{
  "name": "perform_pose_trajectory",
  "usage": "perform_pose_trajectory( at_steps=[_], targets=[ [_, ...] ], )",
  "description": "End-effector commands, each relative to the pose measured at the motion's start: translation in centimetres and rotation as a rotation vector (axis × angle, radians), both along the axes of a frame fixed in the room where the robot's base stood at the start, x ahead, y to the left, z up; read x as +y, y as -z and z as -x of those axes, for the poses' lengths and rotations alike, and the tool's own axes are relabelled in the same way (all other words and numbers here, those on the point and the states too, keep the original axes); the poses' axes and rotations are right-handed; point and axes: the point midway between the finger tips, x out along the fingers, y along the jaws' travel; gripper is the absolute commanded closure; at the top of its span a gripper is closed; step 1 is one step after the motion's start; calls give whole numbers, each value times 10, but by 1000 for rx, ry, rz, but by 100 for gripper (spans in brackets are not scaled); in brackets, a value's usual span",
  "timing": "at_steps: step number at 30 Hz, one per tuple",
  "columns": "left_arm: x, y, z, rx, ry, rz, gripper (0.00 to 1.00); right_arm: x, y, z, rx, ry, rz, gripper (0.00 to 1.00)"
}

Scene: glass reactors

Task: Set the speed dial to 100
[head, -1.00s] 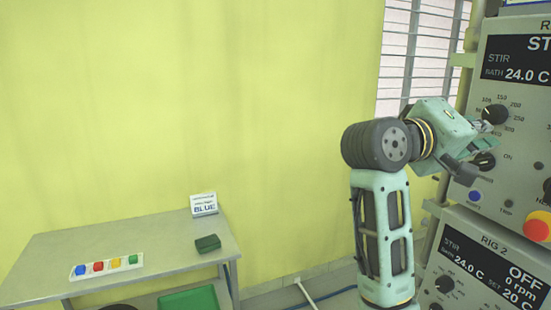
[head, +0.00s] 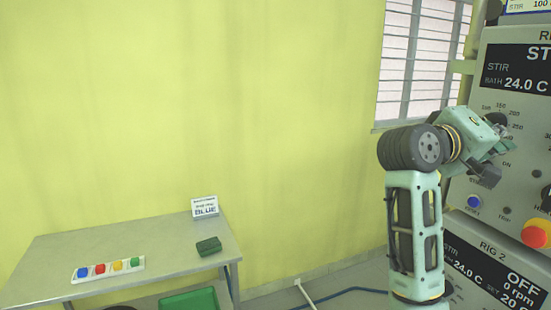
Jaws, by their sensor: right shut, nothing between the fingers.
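The upper stirrer panel (head: 525,125) stands at the right edge, with a black display reading STIR and BATH 24.0 C. Its speed dial (head: 495,119) is a black knob inside a numbered scale, mostly hidden behind my right gripper. I cannot read its pointer. My right gripper (head: 503,151) is shut and empty, in front of the panel at the dial's lower side. I cannot tell whether it touches the knob. My left gripper is out of view.
A grey table (head: 160,236) at left holds colored blocks, a green block and a BLUE sign.

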Motion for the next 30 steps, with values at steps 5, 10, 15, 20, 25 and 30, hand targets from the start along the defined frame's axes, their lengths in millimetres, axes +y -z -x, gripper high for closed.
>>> perform_pose_trajectory(
  at_steps=[5,10,15,20,25,30],
  targets=[
    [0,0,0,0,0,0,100,-2,-2,0,-2,4,3,100],
    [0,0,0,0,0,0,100,-2,-3,-1,-3,4,2,100],
    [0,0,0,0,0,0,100,-1,-4,-3,-3,4,2,100],
    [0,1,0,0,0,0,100,-1,-5,-5,-3,3,3,100],
    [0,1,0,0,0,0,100,0,-6,-6,-3,3,3,100],
    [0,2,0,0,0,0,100,1,-6,-8,-4,2,3,100]
  ],
)
